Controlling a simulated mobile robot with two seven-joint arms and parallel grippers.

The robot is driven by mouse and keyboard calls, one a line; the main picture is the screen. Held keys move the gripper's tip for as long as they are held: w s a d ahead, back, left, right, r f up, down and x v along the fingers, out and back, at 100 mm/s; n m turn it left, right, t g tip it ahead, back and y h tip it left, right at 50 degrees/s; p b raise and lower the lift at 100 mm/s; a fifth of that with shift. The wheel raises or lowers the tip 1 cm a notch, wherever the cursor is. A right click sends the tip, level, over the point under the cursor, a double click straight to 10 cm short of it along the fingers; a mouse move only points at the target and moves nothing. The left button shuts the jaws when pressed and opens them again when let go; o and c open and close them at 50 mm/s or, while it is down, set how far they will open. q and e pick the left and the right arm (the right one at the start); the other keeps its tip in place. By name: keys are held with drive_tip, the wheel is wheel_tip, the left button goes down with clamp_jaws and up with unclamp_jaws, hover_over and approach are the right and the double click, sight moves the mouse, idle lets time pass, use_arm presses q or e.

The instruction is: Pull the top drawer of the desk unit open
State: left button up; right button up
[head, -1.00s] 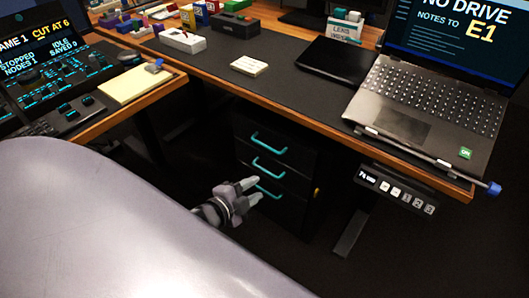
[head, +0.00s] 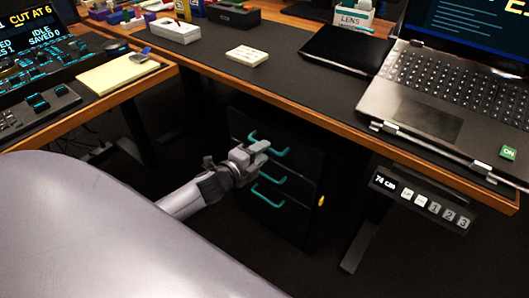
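The black desk unit (head: 241,119) stands under the desk, with three drawers that look closed. Each drawer has a teal bar handle: the top handle (head: 281,153), the middle handle (head: 276,181) and the bottom handle (head: 268,200). My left gripper (head: 262,152) is in front of the unit, at the level of the top handle. Its two grey fingers look parted, and they overlap the middle of that handle in the picture. I cannot tell whether they touch it. My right gripper is not in view.
The wooden-edged desk (head: 300,105) overhangs the unit, with a laptop (head: 420,120) on it. A height control panel (head: 420,201) hangs under its edge at the right, near a desk leg (head: 362,243). A side desk with a yellow pad (head: 118,73) is at the left.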

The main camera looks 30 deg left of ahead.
use_arm(q)
drive_tip(key=shift+x, duration=1)
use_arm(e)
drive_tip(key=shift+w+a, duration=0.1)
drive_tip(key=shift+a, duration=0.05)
use_arm(q)
clamp_jaws()
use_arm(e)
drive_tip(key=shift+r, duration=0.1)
use_arm(q)
drive_tip(key=shift+s, duration=0.2)
